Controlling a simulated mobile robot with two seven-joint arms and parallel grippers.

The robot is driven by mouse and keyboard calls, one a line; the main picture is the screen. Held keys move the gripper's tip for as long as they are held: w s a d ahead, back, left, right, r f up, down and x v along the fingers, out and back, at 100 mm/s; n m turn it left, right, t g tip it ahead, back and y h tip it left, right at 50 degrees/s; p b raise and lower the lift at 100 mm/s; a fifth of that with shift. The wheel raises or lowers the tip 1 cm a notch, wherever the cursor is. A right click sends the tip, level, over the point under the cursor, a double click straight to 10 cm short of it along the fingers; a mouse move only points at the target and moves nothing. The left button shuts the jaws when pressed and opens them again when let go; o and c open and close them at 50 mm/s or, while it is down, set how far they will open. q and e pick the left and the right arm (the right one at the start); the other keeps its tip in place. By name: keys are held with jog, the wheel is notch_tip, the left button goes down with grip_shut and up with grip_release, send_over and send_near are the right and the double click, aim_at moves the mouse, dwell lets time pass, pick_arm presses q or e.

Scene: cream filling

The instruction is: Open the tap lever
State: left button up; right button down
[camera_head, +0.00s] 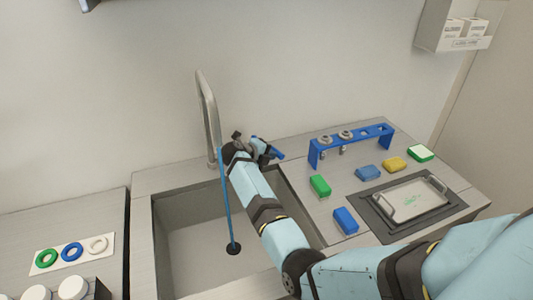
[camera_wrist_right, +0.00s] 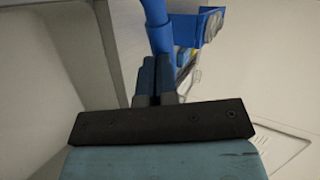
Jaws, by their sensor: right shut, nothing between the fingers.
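The tall grey tap (camera_head: 209,115) stands at the back edge of the sink. A thin blue stream (camera_head: 227,205) runs from near the tap down to the dark drain. A bright blue bar, which looks like the tap lever (camera_head: 277,153), shows just right of my right gripper (camera_head: 260,146). In the right wrist view the shut fingers (camera_wrist_right: 155,64) point at the blue bar (camera_wrist_right: 158,28), very close to it or touching; I cannot tell which. Nothing is between the fingers. My right arm and wrist hide the tap's base. My left gripper is out of view.
The sink basin (camera_head: 196,258) lies under my right arm. On the right counter stand a blue rack (camera_head: 313,153), several coloured blocks and a tray (camera_head: 412,200). Coloured rings (camera_head: 72,251) lie on the left counter. The wall is close behind the tap.

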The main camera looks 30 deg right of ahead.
jog(key=shift+s+d+n+t, duration=0.15)
jog(key=shift+d+n+t, duration=0.2)
jog(key=shift+d, duration=0.95)
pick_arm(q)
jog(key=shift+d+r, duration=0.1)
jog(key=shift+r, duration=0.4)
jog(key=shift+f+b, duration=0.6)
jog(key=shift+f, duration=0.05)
pick_arm(e)
jog(key=v, duration=0.7)
jog(key=shift+a, duration=0.25)
jog(key=shift+r, duration=0.15)
